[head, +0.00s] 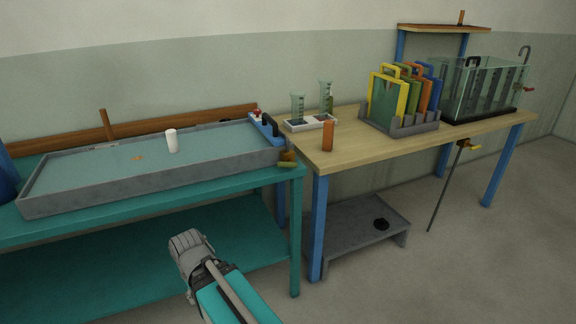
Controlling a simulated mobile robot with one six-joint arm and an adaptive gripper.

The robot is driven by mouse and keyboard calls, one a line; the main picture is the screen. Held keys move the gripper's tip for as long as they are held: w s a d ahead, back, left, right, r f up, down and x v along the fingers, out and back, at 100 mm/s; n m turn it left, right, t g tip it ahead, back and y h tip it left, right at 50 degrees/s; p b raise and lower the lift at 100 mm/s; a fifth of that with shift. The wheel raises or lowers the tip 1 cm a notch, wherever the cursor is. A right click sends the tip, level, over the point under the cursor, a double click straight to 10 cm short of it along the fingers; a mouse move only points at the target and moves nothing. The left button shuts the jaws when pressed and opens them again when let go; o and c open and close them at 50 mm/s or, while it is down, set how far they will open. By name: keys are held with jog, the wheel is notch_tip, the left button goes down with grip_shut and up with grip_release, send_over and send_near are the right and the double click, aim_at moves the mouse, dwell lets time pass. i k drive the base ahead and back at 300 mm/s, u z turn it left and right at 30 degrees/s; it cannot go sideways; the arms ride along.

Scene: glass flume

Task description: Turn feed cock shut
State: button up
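Several tap-like parts show, and I cannot tell by sight which is the feed cock. A yellow-handled cock (470,145) sits at the top of a thin upright pipe below the front edge of the wooden table. A small red-handled tap (529,89) is on the right end of the glass tank. A small red and white fitting (257,114) is at the back right corner of the long grey trough. My gripper (186,242) is in front of the teal bench, low and well left of the pipe, apart from all of these. Its fingers are too small to read.
The grey trough (150,188) lies on the teal bench (297,245), with a white cylinder (171,140) in it. The wooden table (350,155) bears an orange block (328,135), a rack of coloured panels (400,127) and the glass tank (455,90). A grey low platform (350,225) stands beneath. Floor at right is clear.

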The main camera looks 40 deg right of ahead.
aim_at(290, 163)
jog(key=z, duration=0.05)
jog(key=k, duration=1.7)
jog(key=z, duration=1.05)
jog(key=i, duration=1)
jog(key=u, duration=0.05)
